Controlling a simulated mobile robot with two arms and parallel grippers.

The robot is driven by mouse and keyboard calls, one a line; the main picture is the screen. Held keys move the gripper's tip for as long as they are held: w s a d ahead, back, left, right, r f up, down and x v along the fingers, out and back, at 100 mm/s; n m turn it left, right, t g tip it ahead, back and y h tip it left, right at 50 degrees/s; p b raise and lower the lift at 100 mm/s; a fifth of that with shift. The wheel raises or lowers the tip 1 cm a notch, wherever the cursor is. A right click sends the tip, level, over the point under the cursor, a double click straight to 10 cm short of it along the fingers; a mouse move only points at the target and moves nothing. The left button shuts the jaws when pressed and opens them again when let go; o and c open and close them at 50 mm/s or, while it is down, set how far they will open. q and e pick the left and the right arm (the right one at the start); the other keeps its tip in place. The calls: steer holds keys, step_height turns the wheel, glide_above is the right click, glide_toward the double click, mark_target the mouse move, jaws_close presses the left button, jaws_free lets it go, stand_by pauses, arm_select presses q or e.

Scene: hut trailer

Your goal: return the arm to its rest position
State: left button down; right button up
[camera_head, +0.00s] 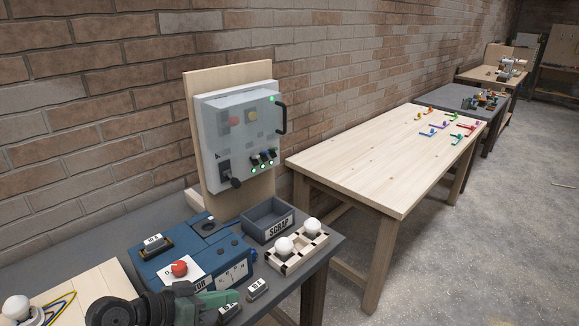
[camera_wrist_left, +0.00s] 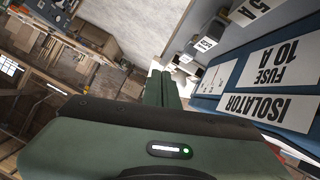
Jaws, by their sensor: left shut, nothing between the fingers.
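My left gripper (camera_head: 228,298) is at the bottom of the head view, its dark arm link behind it. Its green fingers are shut with nothing between them. It is in front of the blue tester box (camera_head: 190,262), near two small labelled fuses (camera_head: 258,289). In the left wrist view the closed fingers (camera_wrist_left: 161,88) point away from the camera, and the blue box's labels, "ISOLATOR" and "FUSE 10 A" (camera_wrist_left: 275,65), show at the right. My right gripper does not show.
A grey panel box (camera_head: 238,135) with green lights stands on a board behind the bench. A scrap bin (camera_head: 268,219) and a wooden rack (camera_head: 300,262) with white bulbs are right of the tester. A wooden table (camera_head: 375,160) stands farther right; its near part is bare.

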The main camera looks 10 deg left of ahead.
arm_select(q)
steer(key=s+d+f+g+y, duration=0.3)
steer(key=s+f+y, duration=0.1)
steer(key=s+f, duration=0.8)
steer(key=s+a+n+g+y, duration=0.25)
steer(key=s+a+y, duration=0.2)
steer(key=s, duration=0.65)
steer(key=s+f+g, duration=0.1)
steer(key=s+f, duration=0.1)
steer(key=f, duration=1.2)
steer(key=s+f, duration=0.2)
steer(key=f, duration=1.3)
steer(key=s+a+f+g, duration=0.1)
steer(key=s+a+f, duration=0.1)
steer(key=s+f, duration=1.2)
steer(key=shift+s+a+y, duration=0.35)
steer(key=shift+s, duration=0.2)
